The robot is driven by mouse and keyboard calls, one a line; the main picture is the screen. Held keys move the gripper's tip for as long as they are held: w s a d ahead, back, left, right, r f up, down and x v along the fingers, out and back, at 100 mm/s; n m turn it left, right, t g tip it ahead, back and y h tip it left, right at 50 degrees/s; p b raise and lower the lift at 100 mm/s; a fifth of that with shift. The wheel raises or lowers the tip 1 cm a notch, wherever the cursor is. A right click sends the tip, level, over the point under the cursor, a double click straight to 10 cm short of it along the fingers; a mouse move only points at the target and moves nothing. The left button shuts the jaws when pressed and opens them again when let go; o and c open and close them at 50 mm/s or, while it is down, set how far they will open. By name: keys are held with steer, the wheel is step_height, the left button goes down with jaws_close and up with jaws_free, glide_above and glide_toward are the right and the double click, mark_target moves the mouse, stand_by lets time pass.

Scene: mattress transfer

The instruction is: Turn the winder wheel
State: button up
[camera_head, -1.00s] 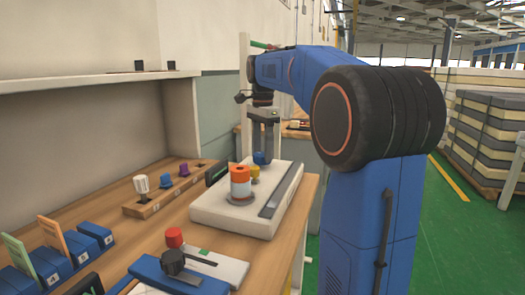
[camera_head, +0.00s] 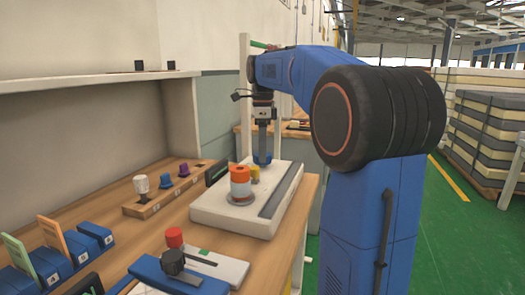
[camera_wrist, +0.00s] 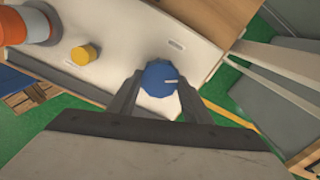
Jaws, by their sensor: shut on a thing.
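The winder wheel looks to be the blue knob (camera_wrist: 159,78) on the far end of the white winder base (camera_head: 215,211). It also shows in the head view (camera_head: 262,160), partly covered by the fingers. A pale line marks its top in the wrist view. My gripper (camera_wrist: 157,92) points down over it, with one finger on each side, shut on the blue knob. An orange and white spool (camera_head: 240,184) stands on the same base, with a small yellow knob (camera_head: 254,175) between the spool and the blue knob.
A wooden rack (camera_head: 170,196) with white, blue and purple knobs stands to the left. Blue card holders (camera_head: 50,262) and a blue device with a black knob (camera_head: 172,262) are nearer. A shelf (camera_head: 80,81) overhangs the bench's left side. Green floor lies right.

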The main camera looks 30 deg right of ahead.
stand_by(0.3)
steer(key=o, duration=1.1)
steer(key=shift+c, duration=0.2)
step_height(320, 180, up, 17)
steer(key=shift+r, duration=0.2)
